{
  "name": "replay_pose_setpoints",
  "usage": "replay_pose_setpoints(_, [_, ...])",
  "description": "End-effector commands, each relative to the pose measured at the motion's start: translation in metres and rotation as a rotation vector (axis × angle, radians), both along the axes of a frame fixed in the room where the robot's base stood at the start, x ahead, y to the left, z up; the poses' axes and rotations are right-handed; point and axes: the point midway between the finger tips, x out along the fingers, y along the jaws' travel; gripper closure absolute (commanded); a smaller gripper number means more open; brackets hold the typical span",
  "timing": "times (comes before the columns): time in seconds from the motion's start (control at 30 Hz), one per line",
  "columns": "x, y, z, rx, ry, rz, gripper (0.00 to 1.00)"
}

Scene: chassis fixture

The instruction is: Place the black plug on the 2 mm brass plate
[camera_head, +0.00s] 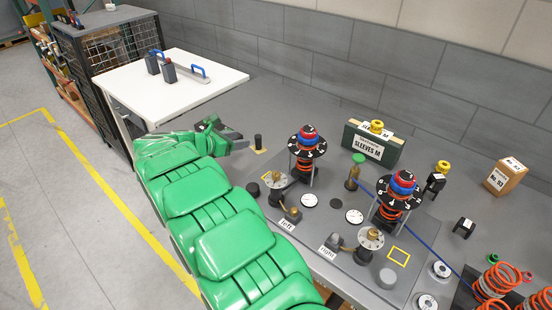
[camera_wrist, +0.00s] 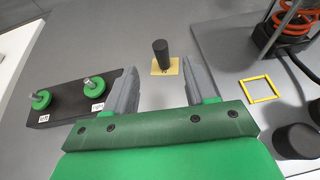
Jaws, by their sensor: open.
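A slim black plug (camera_head: 258,141) stands upright on a small yellow brass-coloured plate (camera_head: 261,151) on the grey bench. In the wrist view the plug (camera_wrist: 161,54) stands on the plate (camera_wrist: 164,67), whose small marking I cannot read. My gripper (camera_wrist: 160,68) is open and empty. Its two grey fingers lie left and right of the plug in that view, with the plug just beyond the fingertips, apart from both. In the head view my gripper (camera_head: 233,136) is at the bench's left part, just left of the plug.
A black block (camera_wrist: 70,105) with green-ringed pegs lies left of my fingers. To the right is the fixture panel (camera_wrist: 225,50) with a yellow square outline (camera_wrist: 262,88), a wide black cylinder (camera_wrist: 297,142) and a spring tower (camera_head: 306,150). A white table (camera_head: 170,85) stands behind left.

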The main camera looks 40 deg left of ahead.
Motion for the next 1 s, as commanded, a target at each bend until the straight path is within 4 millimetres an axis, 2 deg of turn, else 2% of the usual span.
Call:
replay_pose_setpoints(0.23, [-0.001, 0.000, 0.001, -0.001, 0.000, 0.001, 0.45])
replay_pose_setpoints(0.37, [0.015, -0.001, 0.015, -0.013, -0.007, 0.033, 0.45])
replay_pose_setpoints(0.7, [0.114, -0.021, 0.112, -0.178, -0.091, 0.306, 0.45])
replay_pose_setpoints(0.8, [0.138, -0.032, 0.142, -0.246, -0.124, 0.394, 0.45])
replay_pose_setpoints(1.0, [0.174, -0.063, 0.190, -0.407, -0.186, 0.569, 0.45])
